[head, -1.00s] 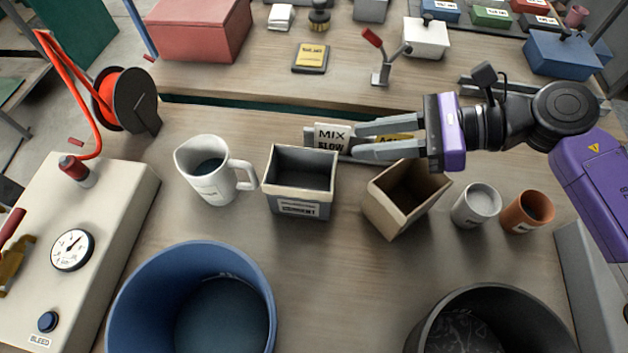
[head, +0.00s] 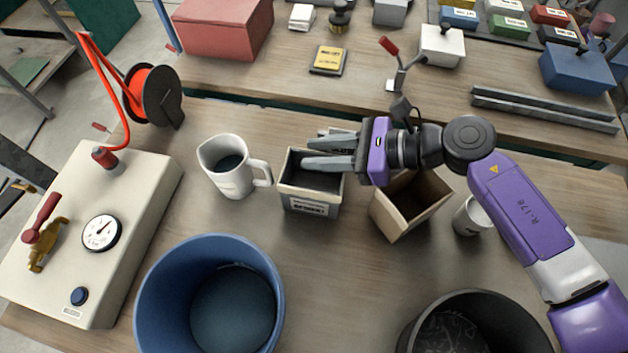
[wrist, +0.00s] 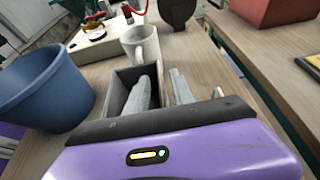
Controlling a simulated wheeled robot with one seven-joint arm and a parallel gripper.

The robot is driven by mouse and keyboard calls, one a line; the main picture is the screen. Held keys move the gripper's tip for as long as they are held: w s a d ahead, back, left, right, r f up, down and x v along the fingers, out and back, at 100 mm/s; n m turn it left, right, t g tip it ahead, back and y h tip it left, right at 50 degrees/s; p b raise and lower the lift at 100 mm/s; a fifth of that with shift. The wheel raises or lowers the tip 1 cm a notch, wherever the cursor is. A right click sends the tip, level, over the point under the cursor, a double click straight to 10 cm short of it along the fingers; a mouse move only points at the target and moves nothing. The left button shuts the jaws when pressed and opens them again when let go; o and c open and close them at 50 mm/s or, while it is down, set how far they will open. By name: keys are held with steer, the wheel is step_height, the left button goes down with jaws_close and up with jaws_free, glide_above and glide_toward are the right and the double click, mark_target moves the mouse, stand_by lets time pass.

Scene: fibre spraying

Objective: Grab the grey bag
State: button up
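The grey bag (head: 308,203) is an open-topped, box-shaped container with a pale label on its front. It stands upright on the bench between the white mug and the brown bag. My gripper (head: 312,148) is open at its far rim, fingers pointing left. One finger is over the bag's opening and the other is just behind the far wall. The wrist view also shows the grey bag (wrist: 118,85) and my gripper's fingers (wrist: 159,76) apart, with the far wall seemingly between them. Whether either finger touches it, I cannot tell.
The white mug (head: 228,172) stands close left of the bag. The brown bag (head: 398,212) is close right, partly under my wrist, with a grey cup (head: 468,216) beyond. A blue bucket (head: 160,300) and a dark bucket (head: 425,335) stand in front.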

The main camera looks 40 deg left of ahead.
steer(key=shift+s+a+f, duration=0.1)
jaws_close()
stand_by(1.4)
